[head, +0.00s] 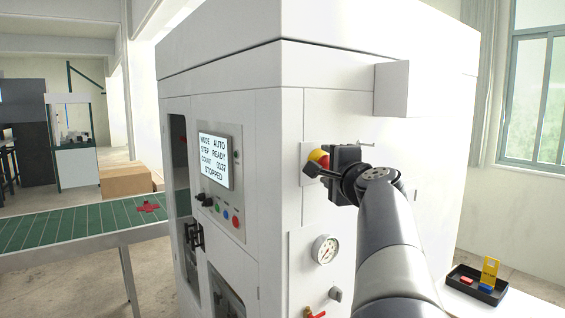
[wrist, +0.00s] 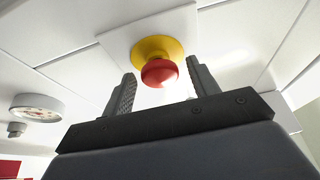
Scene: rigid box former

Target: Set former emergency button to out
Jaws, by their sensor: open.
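The emergency button is a red mushroom head (wrist: 160,72) on a yellow round base (wrist: 157,50), fixed on the machine's white side panel. In the head view the red button (head: 324,162) is partly hidden by my gripper (head: 318,172). In the wrist view my gripper (wrist: 162,88) is open, with one finger to each side of the red head and clear gaps between. I cannot tell whether the button is in or out. The screen (head: 214,160) reads MODE AUTO, STEP READY, COUNT 0237, STOPPED.
A pressure gauge (head: 325,249) and a red-handled valve (head: 315,313) sit below the button. A white box (head: 391,89) juts out above right. A green conveyor (head: 75,225) lies left, and a black tray (head: 463,284) sits at lower right.

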